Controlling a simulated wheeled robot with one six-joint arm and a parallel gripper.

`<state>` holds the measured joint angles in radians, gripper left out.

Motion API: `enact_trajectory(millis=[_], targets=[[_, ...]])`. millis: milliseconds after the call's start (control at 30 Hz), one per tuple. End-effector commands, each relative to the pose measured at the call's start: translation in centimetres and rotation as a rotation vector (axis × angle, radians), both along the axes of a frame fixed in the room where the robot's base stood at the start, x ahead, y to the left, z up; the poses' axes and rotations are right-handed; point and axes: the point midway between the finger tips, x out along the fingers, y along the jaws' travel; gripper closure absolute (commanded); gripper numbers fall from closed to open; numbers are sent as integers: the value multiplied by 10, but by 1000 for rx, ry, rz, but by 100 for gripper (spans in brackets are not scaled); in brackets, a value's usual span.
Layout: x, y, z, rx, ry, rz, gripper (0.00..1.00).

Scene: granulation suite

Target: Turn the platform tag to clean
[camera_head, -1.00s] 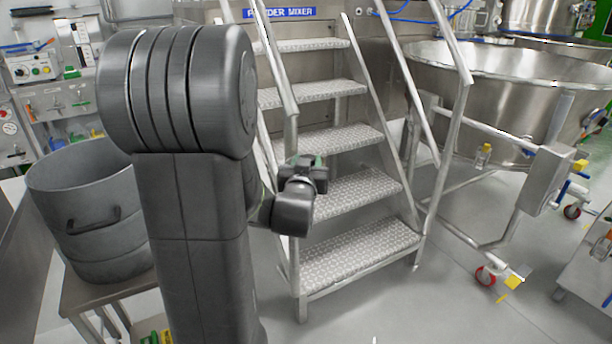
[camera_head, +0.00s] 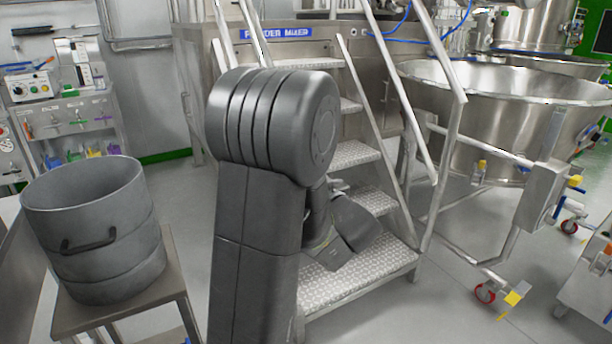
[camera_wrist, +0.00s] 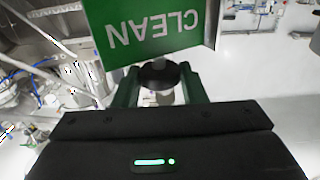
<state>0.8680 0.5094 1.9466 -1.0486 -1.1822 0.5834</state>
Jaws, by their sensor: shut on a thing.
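The platform tag (camera_wrist: 150,28) shows in the wrist view as a green plate with the white word CLEAN, upside down in the picture. A dark round part (camera_wrist: 160,74) sits just below the plate, between the fingers. My gripper (camera_wrist: 160,88) is shut on this part of the tag, with one green finger on each side. The plate stands beyond the fingertips and its upper part is cut off by the frame. In the head view my arm hides the tag and the fingers.
Metal steps (camera_head: 372,262) with handrails rise behind my arm, below a blue POWDER MIXER sign (camera_head: 275,33). A large grey pot (camera_head: 100,235) stands on a table at left. A wheeled steel vessel (camera_head: 500,105) stands at right.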

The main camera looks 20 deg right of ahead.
Motion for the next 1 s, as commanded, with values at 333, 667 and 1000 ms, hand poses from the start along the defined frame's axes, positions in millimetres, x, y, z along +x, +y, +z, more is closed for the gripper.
enact_trajectory(millis=[333, 667, 1000], targets=[[1, -6, 5, 1, -2, 286, 85], [2, -7, 3, -2, -3, 454, 85], [3, -7, 2, -3, -5, 502, 85]])
